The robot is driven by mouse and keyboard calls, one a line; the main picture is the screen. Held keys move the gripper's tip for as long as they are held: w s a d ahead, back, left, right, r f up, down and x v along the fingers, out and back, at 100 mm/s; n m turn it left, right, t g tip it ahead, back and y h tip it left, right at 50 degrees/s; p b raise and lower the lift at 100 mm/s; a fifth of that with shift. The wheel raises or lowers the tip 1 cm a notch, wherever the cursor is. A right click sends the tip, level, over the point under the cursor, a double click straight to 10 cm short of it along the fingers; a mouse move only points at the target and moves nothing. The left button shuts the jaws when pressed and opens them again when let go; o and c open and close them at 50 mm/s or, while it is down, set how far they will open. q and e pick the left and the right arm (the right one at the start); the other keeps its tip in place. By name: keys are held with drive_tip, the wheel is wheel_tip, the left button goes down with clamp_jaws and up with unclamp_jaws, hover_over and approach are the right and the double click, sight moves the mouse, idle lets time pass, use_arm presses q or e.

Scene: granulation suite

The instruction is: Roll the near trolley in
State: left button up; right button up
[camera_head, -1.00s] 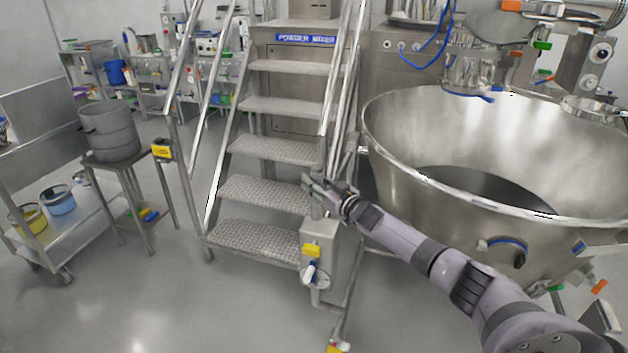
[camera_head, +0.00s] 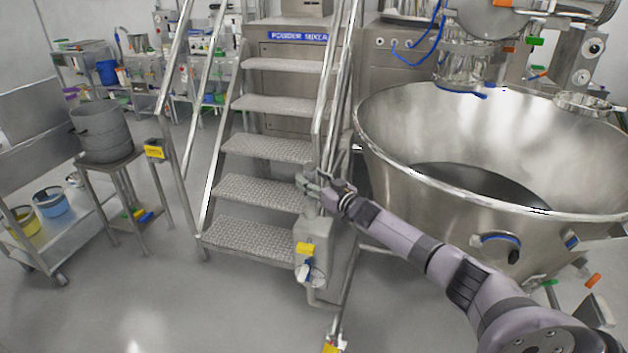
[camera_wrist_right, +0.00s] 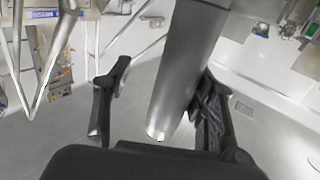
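A steel wheeled trolley (camera_head: 76,222) stands at the left edge of the head view, partly cut off. A yellow pot (camera_head: 22,224) and a blue pot (camera_head: 52,203) are on its lower shelf. My right gripper (camera_head: 309,186) is far to the right of the trolley, in front of the steps by the handrail post. In the right wrist view, its two fingers (camera_wrist_right: 158,105) are spread wide, with a grey cylindrical post (camera_wrist_right: 187,65) showing between them. The post appears close to the right finger; contact is unclear. My left gripper is out of view.
Steel steps (camera_head: 262,190) with handrails fill the middle. A large steel bowl (camera_head: 400,165) is at the right. The foreground floor (camera_head: 170,300) is clear.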

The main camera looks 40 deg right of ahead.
drive_tip(key=s, duration=1.2)
drive_tip(key=shift+d, duration=0.4)
drive_tip(key=s+f+m+g+h, duration=0.15)
drive_tip(key=s+f, duration=0.25)
drive_tip(key=f, duration=0.8)
drive_tip(key=s+f+g+h, duration=0.1)
drive_tip(key=s+f+g, duration=0.25)
drive_tip(key=f, duration=0.85)
drive_tip(key=s+a+f+g, duration=0.4)
drive_tip(key=s+f, duration=0.7)
drive_tip(key=f, duration=0.4)
drive_tip(key=s+a+f+n+g, duration=0.1)
drive_tip(key=s+a+f+g, duration=0.1)
drive_tip(key=s+a+f, duration=0.4)
drive_tip(key=s+a+f+n+g+y, duration=0.1)
drive_tip(key=s+a+f+g, duration=0.2)
drive_tip(key=s, duration=1.3)
drive_tip(key=s+a+f+n+g, duration=0.1)
drive_tip(key=s+a+f+g, duration=0.2)
drive_tip(key=s+a+f, duration=0.6)
drive_tip(key=s+a, duration=0.3)
drive_tip(key=shift+f, duration=0.35)
